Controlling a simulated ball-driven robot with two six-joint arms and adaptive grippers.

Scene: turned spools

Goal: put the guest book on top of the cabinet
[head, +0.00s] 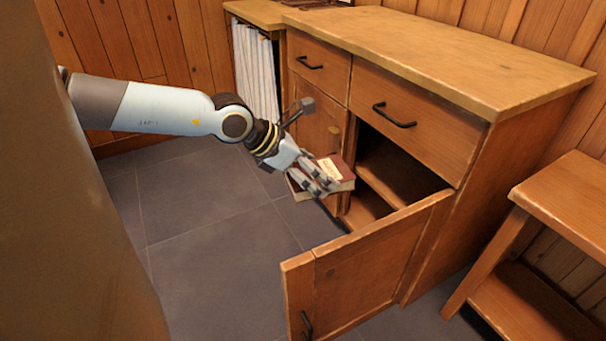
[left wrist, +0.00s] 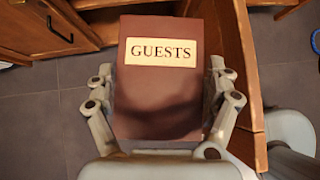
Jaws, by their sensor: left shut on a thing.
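The guest book (head: 343,171) is dark red-brown with a cream label. In the left wrist view the book (left wrist: 160,95) fills the middle, and its label reads "GUESTS". My left gripper (head: 322,180) is shut on it, with fingers along both sides, and holds it in front of the cabinet's open compartment. The wooden cabinet (head: 470,150) has a flat top (head: 430,48) well above the book, and the part of the top in view is mostly bare. My right gripper is in neither view.
The cabinet's lower door (head: 365,265) stands open and juts out into the room beside the book. A drawer (head: 415,115) above is shut. A wooden side table (head: 570,200) stands at the right. Grey floor tiles (head: 210,240) are clear at the left.

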